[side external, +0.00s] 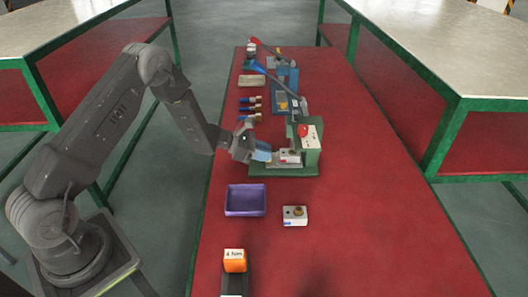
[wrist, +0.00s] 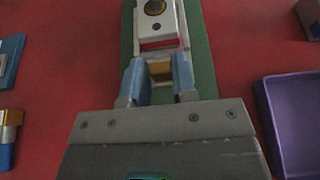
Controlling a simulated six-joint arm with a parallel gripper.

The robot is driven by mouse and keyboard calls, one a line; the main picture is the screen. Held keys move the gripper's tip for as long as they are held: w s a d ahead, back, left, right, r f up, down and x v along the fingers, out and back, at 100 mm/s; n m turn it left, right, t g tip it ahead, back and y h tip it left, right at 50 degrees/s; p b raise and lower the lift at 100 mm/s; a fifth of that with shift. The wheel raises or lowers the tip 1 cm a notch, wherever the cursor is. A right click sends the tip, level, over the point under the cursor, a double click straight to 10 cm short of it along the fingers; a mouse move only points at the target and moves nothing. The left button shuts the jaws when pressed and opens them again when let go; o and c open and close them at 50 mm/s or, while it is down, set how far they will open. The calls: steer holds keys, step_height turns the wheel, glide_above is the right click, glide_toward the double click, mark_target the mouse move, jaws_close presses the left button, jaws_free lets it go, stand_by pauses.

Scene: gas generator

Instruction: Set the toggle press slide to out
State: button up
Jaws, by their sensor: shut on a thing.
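The toggle press (side external: 313,145) has a green frame, a white plate and a red knob (side external: 303,130). My gripper (side external: 266,153) is at the slide's near left end. In the wrist view its blue fingers (wrist: 160,78) are shut on the slide's yellowish tab (wrist: 160,71). The tab is partly hidden between the fingers. How far the slide sits under the press is hard to tell.
A purple tray (side external: 246,212) and a loose white block (side external: 295,222) stand nearer the camera. An orange block (side external: 234,261) marked "4 Nm" stands at the front. Blue-and-brass parts (side external: 250,108), a tan block (side external: 251,80) and a blue device (side external: 286,78) are behind. The table's right side is clear.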

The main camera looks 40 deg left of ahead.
jaws_close()
steer(key=s+a, duration=0.7)
steer(key=shift+a, duration=0.1)
steer(key=o, duration=0.8)
jaws_free()
steer(key=v, duration=1.3)
steer(key=shift+s+a, duration=0.25)
steer(key=shift+s, duration=0.1)
